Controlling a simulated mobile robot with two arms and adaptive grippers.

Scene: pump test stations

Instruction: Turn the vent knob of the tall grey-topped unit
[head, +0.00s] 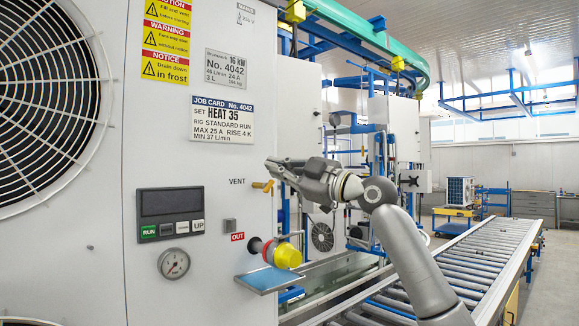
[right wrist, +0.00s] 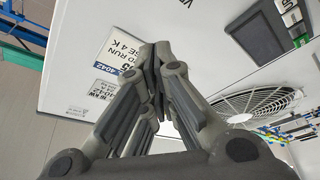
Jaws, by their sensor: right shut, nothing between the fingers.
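The tall unit (head: 210,140) fills the left of the head view as a pale grey panel; its top is outside the picture. Its vent knob (head: 262,185) is a small brass-yellow handle to the right of the word VENT. My right gripper (head: 270,165) is shut and empty, just above and to the right of the knob, with its fingers pointing left along the panel; I cannot tell whether it touches. The right wrist view shows its closed fingertips (right wrist: 155,55) in front of the panel; the knob does not show there. My left gripper is not in view.
Below the knob, a red and yellow outlet fitting (head: 283,253) sticks out above a blue tray (head: 268,280). A control display (head: 170,203), gauge (head: 174,263) and large fan (head: 45,95) are on the panel. A roller conveyor (head: 470,262) runs at the right.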

